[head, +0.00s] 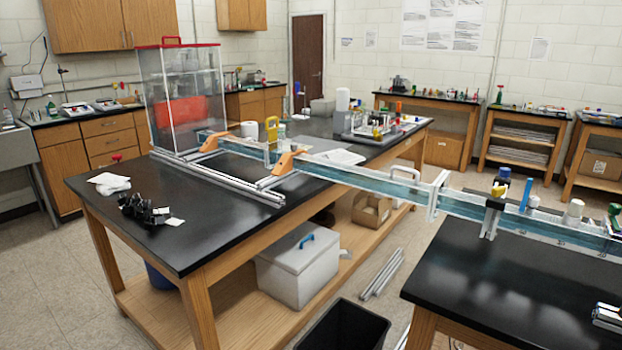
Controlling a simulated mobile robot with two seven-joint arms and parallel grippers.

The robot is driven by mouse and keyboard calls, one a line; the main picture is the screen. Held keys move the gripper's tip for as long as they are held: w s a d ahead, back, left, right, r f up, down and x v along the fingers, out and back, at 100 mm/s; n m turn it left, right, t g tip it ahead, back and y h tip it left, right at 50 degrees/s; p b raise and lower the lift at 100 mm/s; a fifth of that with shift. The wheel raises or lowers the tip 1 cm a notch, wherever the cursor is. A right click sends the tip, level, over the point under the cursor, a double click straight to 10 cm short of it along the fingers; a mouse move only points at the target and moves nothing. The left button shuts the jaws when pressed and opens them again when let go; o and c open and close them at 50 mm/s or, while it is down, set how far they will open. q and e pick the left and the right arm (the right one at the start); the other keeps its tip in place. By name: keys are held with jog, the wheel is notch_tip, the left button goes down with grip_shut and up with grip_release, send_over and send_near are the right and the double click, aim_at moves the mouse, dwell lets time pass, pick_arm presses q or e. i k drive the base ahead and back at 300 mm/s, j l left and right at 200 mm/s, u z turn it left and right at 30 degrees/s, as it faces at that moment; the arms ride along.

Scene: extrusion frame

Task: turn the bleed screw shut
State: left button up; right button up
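I cannot make out the bleed screw for certain at this distance. A long clear channel (372,178) with bluish content runs from the left bench across the gap to the right bench. A small yellow knob-like part (499,191) sits at the black clamp (494,204) on the channel. A larger yellow part (271,128) stands near the channel's left end, beside the orange clamps (288,161). Which of these, if any, is the screw I cannot tell. Neither of my grippers shows in the head view.
A clear tank with a red rim (182,90) stands on the left black bench (215,215). Small black parts (140,207) lie near its front edge. A black bin (345,325) stands between the benches. A metal-and-black object (607,317) lies on the right bench (490,290), otherwise largely clear.

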aim_at(533, 201)
jog(key=z, duration=1.85)
